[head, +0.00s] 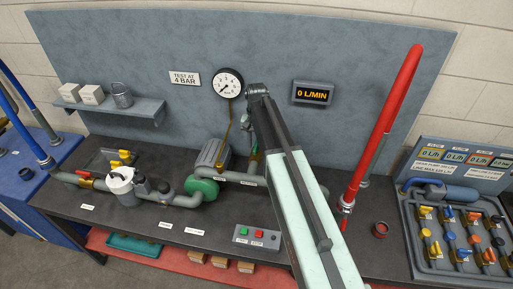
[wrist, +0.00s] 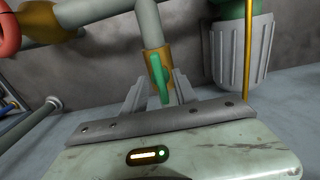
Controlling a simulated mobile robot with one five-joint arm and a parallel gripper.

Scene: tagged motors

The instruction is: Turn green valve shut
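The green valve handle (wrist: 158,80) shows in the wrist view on a brass valve body (wrist: 153,60). The handle looks roughly in line with the grey pipe (wrist: 149,22) that meets the body. My gripper (wrist: 159,92) has one finger on each side of the handle, with a gap showing on both sides. It is open, and whether the handle lies fully between the fingertips in depth I cannot tell. In the head view a bit of the green valve (head: 255,153) shows left of my arm.
A grey ribbed motor (wrist: 240,52) and a thin brass rod (wrist: 249,40) stand close to my gripper. The display (head: 313,93) reads 0 L/MIN. A red hose (head: 386,120) rises right of my arm. A button box (head: 257,238) sits at the bench's front.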

